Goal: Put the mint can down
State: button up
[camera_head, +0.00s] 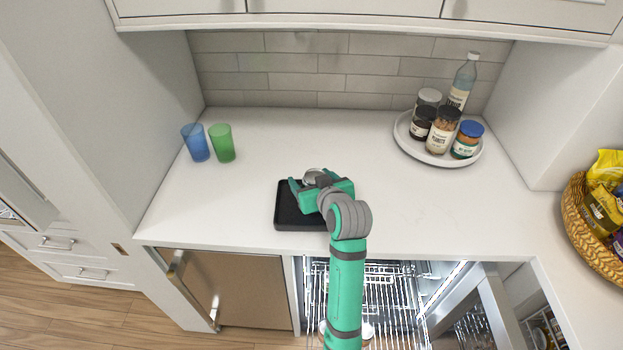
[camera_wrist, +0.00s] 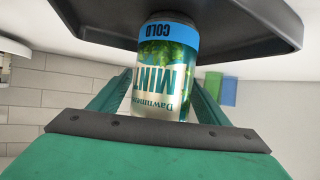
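The mint can (camera_wrist: 163,75) has a pale label with green leaves and a blue band. It appears upside down in the wrist view, with its base towards the black tray (camera_wrist: 260,25). In the head view the can's silver top (camera_head: 311,175) shows over the black tray (camera_head: 285,216), upright. I cannot tell whether its base touches the tray. My gripper (camera_head: 310,184) is low over the tray, with a finger on each side of the can. In the wrist view the fingers (camera_wrist: 163,95) reach the can's sides and look shut on it. The fingertips are partly hidden.
Blue (camera_head: 196,142) and green (camera_head: 222,142) cups stand at the left. A round tray (camera_head: 408,144) with jars and a bottle is at the back right. A snack basket (camera_head: 578,230) is at far right. An open appliance (camera_head: 400,290) lies below the counter. Counter around the black tray is clear.

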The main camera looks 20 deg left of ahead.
jog(key=shift+r, duration=0.1)
jog(key=shift+d+r, duration=0.1)
jog(key=shift+r, duration=0.05)
jog(key=v, duration=1.2)
